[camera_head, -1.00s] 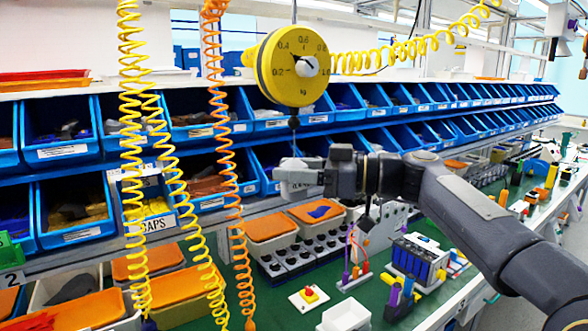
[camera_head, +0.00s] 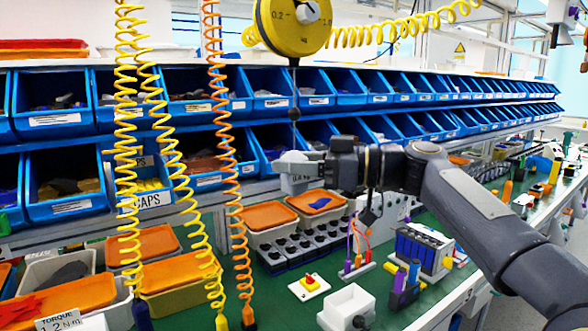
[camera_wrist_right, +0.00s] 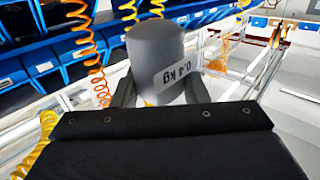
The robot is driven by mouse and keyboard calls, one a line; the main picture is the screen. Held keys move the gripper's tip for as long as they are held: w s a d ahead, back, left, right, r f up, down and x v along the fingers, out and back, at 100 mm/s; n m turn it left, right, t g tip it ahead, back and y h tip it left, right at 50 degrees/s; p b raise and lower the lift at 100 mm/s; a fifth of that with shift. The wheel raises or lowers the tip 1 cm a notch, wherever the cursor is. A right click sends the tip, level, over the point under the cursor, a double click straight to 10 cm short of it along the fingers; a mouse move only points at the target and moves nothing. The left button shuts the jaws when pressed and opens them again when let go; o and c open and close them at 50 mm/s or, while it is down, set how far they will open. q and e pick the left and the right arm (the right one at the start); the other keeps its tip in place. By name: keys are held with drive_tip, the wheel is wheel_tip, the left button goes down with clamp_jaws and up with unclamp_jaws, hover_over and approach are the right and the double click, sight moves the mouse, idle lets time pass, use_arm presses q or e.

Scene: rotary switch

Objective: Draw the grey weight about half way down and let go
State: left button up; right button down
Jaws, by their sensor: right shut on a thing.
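The grey weight (camera_wrist_right: 157,52) is a smooth upright cylinder with a "0.4 kg" label. In the head view only its lower labelled part (camera_head: 297,184) shows clearly, below my right gripper's fingers. My right gripper (camera_head: 300,163) is shut on the weight, and the wrist view shows a finger on either side of it. A dark cord (camera_head: 294,84) runs up from the weight to a round yellow dial (camera_head: 290,32), whose top is cut off by the frame. My left gripper is not in view.
Blue bins (camera_head: 62,190) line the rack behind the weight. Yellow (camera_head: 128,120) and orange coiled hoses (camera_head: 222,120) hang to the left. Below are orange-lidded boxes (camera_head: 268,215), a black-knobbed block (camera_head: 290,243) and a white open box (camera_head: 348,305) on the green bench.

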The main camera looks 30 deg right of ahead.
drive_tip(key=c, duration=0.8)
unclamp_jaws()
drive_tip(key=shift+c, duration=0.2)
drive_tip(key=b+v, duration=0.1)
drive_tip(key=v, duration=0.7)
drive_tip(key=s+a+f+m+g+h+p, duration=0.2)
drive_tip(key=s+a+f+m+h, duration=0.1)
drive_tip(key=f, duration=0.7)
drive_tip(key=s+a+f+m+g+h+p, duration=0.2)
drive_tip(key=s+a+f+m, duration=0.3)
drive_tip(key=s+f, duration=0.3)
drive_tip(key=s+a+f+m+g+h+p, duration=0.1)
drive_tip(key=s+a+f+m+h+p, duration=0.1)
drive_tip(key=f, duration=1.1)
drive_tip(key=s+a+m+h, duration=0.1)
drive_tip(key=s+a+h, duration=0.1)
drive_tip(key=s+h, duration=0.1)
drive_tip(key=shift+s+a+f+m+g+p, duration=0.2)
drive_tip(key=shift+s+a+m+g+p, duration=0.1)
drive_tip(key=shift+s+a+m+g, duration=0.15)
